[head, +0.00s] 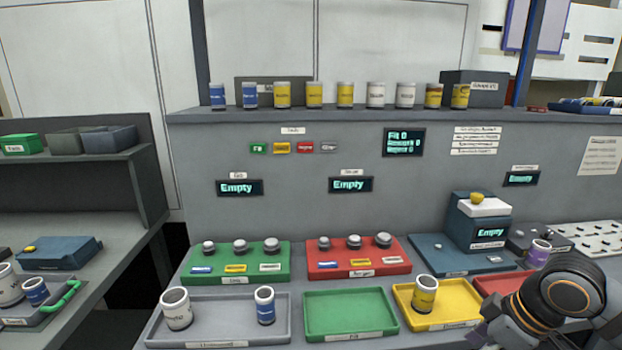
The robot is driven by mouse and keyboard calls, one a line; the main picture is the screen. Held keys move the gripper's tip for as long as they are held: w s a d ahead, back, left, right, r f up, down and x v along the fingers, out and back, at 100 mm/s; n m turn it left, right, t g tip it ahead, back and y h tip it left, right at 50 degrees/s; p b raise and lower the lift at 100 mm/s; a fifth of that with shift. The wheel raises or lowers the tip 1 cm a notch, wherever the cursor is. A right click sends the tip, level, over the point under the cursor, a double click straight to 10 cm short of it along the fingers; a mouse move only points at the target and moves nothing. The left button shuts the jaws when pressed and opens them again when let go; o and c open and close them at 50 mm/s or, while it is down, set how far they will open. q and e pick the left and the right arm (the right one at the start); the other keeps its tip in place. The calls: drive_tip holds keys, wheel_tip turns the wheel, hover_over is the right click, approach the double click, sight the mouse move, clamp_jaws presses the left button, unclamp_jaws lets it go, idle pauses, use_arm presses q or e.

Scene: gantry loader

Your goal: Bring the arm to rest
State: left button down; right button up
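Part of my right arm shows at the lower right, a dark round joint with an orange ring. Dark and grey parts near my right gripper (492,331) reach the bottom edge beside it, but its fingers cannot be made out. My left gripper is not in view. The arm covers part of the red tray (497,284). A yellow-banded can (424,294) stands upright in the yellow tray (462,313), left of the arm. A purple-banded can (538,252) stands just behind the arm.
A grey tray (220,339) holds a white can (176,309) and a blue-banded can (265,305). The green tray (350,312) is empty. Green and red knob panels stand behind. A blue device (478,222) reads "Empty". Several cans line the top shelf.

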drive_tip(key=s+a+f+m+t, duration=0.1)
drive_tip(key=s+a+f+m, duration=0.15)
drive_tip(key=f, duration=0.55)
drive_tip(key=s+a+f+m, duration=0.1)
drive_tip(key=s+a+f, duration=0.15)
drive_tip(key=f, duration=0.55)
drive_tip(key=s+f+m+h, duration=0.4)
drive_tip(key=s+f+m, duration=0.1)
drive_tip(key=s, duration=0.2)
wheel_tip(320, 180, down, 18)
drive_tip(key=s+d+g+p, duration=0.1)
drive_tip(key=d+g+p, duration=0.15)
drive_tip(key=p, duration=0.25)
use_arm(q)
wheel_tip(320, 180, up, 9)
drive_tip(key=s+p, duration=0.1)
drive_tip(key=p, duration=0.3)
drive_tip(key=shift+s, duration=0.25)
use_arm(e)
drive_tip(key=s+d+f, duration=0.1)
drive_tip(key=s+f, duration=1.4)
drive_tip(key=s, duration=0.5)
drive_tip(key=shift+d+f, duration=0.25)
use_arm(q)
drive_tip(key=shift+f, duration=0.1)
use_arm(e)
drive_tip(key=shift+m, duration=0.25)
